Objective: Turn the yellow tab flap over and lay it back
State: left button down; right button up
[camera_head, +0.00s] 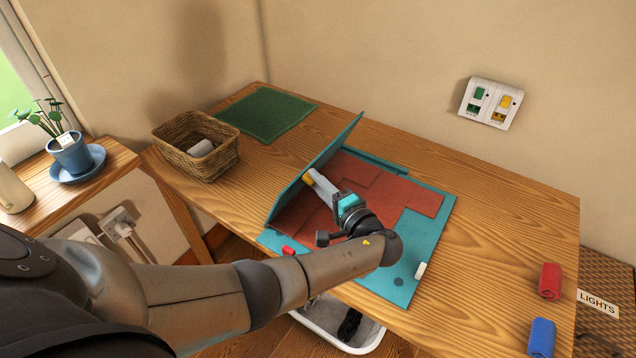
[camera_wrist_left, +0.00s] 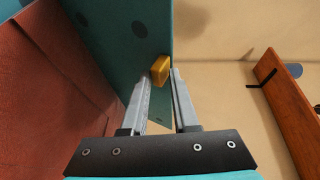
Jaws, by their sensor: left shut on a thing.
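The yellow tab flap (camera_head: 332,152) is a teal panel standing raised and tilted along the left side of a teal board (camera_head: 432,240) with a red-brown inside. Its yellow tab (camera_head: 308,177) is at the fingertips of my left gripper (camera_head: 314,179). In the left wrist view the flap (camera_wrist_left: 118,32) has dark round spots, and the yellow tab (camera_wrist_left: 160,69) shows by the fingertips. My left gripper (camera_wrist_left: 159,85) is shut on the flap's edge at the tab. My arm hides part of the board's near side. My right gripper is not in view.
A red tab (camera_head: 288,251) and a white tab (camera_head: 420,270) are on the board's near edge. A wicker basket (camera_head: 175,145) and a green mat (camera_head: 262,113) lie behind to the left. A red roll (camera_head: 549,281) and a blue roll (camera_head: 541,338) are at the right.

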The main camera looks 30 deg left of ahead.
pick_arm(q)
jog(key=shift+s+a+f, duration=0.2)
jog(key=shift+f, duration=0.4)
jog(key=c, duration=1)
grip_release()
jog(key=shift+c, duration=0.2)
jog(key=shift+o, duration=1)
jog(key=shift+w+a+f, duration=0.15)
jog(key=shift+w, duration=0.05)
jog(key=r+v, duration=0.1)
jog(key=v, duration=1.4)
jog(key=shift+d, duration=0.2)
